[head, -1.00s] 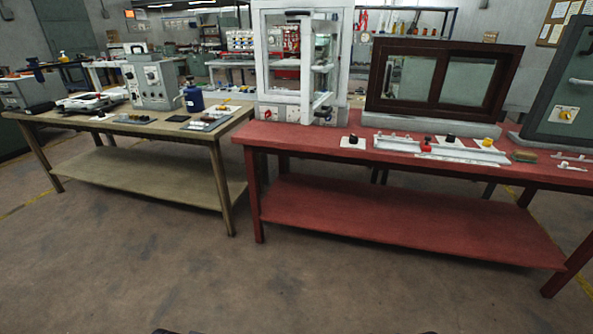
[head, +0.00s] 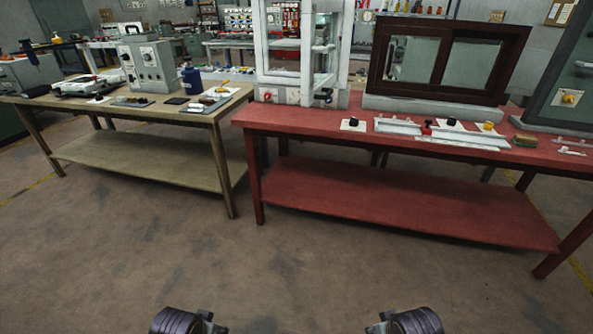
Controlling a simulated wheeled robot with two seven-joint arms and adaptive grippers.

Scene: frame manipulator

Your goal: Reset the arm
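A rounded dark part of my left arm (head: 178,321), with a grey metal piece beside it, shows at the bottom edge left of centre. A matching part of my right arm (head: 415,320) shows at the bottom edge right of centre. Both stand over the open floor, in front of the tables and apart from them. The rest of both arms is below the picture, and no gripper fingers show.
A red table (head: 400,202) holds a white-framed cabinet (head: 263,50), a dark-framed window unit (head: 376,60), white rails (head: 400,127) and a green cabinet (head: 570,75). A beige workbench (head: 130,158) with instruments stands left. The floor (head: 295,265) before them is clear.

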